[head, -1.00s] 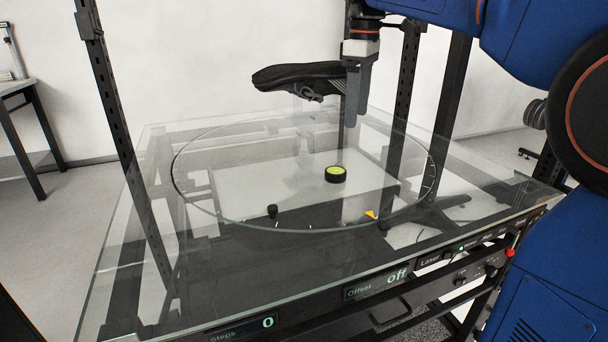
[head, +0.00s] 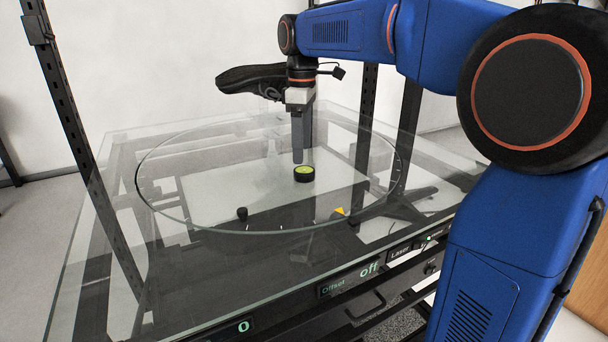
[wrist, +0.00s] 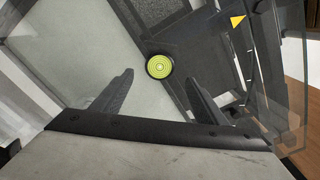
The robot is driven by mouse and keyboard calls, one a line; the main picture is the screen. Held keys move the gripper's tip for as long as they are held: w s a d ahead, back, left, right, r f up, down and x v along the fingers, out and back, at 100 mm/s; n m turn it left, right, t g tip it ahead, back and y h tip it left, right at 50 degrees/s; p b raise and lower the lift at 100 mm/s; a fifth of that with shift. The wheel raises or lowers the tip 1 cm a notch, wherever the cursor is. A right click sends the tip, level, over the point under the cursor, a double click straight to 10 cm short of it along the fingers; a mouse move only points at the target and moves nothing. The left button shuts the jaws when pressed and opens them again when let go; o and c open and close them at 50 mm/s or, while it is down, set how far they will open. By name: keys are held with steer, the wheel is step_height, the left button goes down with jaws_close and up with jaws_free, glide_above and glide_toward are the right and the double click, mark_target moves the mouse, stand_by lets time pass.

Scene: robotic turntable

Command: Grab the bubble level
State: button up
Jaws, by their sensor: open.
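The bubble level (head: 304,173) is a small black puck with a yellow-green top, lying flat on the glass turntable (head: 160,208). In the wrist view the bubble level (wrist: 159,67) shows with concentric rings, just beyond the fingertips and between their lines. My gripper (head: 299,160) is above and slightly behind the level in the head view, fingers pointing down. In the wrist view my gripper (wrist: 158,74) has its two fingers wide apart with nothing between them. The exact height of the fingertips over the glass is hard to tell.
A yellow triangular marker (head: 340,210) is at the front right. Dark upright posts (head: 85,150) flank the table. The glass around the level is clear.

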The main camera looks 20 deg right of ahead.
mark_target(304, 169)
steer(key=shift+s+d+f, duration=0.1)
steer(key=shift+d+f, duration=0.05)
steer(key=shift+f, duration=1.4)
steer(key=shift+d+f, duration=0.15)
steer(key=shift+f, duration=1.35)
steer(key=shift+c, duration=0.7)
steer(key=c, duration=1.2)
